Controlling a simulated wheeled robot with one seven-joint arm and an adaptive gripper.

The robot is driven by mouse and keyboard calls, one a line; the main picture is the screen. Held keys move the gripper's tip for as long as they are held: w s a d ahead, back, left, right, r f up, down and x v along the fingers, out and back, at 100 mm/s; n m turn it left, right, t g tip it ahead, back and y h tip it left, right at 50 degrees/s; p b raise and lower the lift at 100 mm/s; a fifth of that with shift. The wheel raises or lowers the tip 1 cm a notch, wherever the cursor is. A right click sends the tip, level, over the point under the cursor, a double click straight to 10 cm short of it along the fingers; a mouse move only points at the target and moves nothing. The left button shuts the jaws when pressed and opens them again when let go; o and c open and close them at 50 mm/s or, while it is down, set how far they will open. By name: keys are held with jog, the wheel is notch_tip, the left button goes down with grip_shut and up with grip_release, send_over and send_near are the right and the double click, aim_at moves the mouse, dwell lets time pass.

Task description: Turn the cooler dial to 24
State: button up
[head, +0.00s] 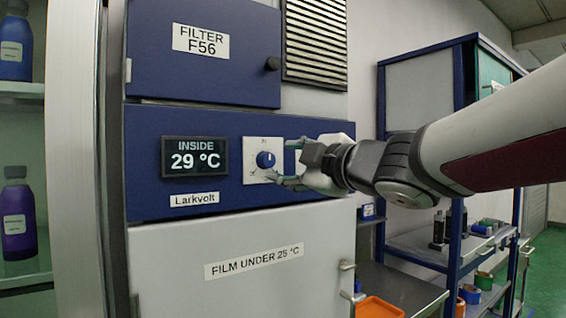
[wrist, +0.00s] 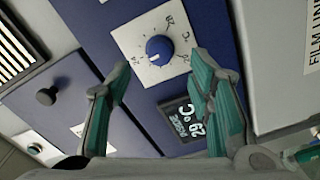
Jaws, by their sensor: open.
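The cooler dial is a round blue knob (head: 266,160) on a white square plate with printed marks, on the blue panel right of the display. It also shows in the wrist view (wrist: 159,47), with a small white pointer line; the number it points at is too small to read surely. The display (head: 195,157) reads INSIDE 29 °C, and it shows rotated in the wrist view (wrist: 185,122). My gripper (head: 285,161) is open and empty in front of the dial. In the wrist view its green-padded fingers (wrist: 161,62) lie on either side of the knob, apparently without touching it.
A blue FILTER F56 door (head: 203,85) with a black knob is above the panel. A pale FILM UNDER 25 °C door (head: 240,285) is below. A blue shelf cart (head: 461,200) stands right.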

jog(key=v, duration=0.6)
dwell(0.3)
jog(key=s+d+f+m+g+h, duration=0.1)
jog(key=s+d+f+m+h, duration=0.2)
jog(key=d+f+m+h, duration=0.4)
jog(key=s+d+f+m+g+h, duration=0.1)
jog(key=s+d+f+m+h, duration=0.3)
jog(key=d+m, duration=0.45)
jog(key=s+f+m+g+y, duration=0.1)
jog(key=s+f+m+g, duration=0.3)
jog(key=s+f, duration=1.1)
jog(key=g, duration=0.3)
jog(key=shift+s+g, duration=0.3)
jog(key=shift+s, duration=0.1)
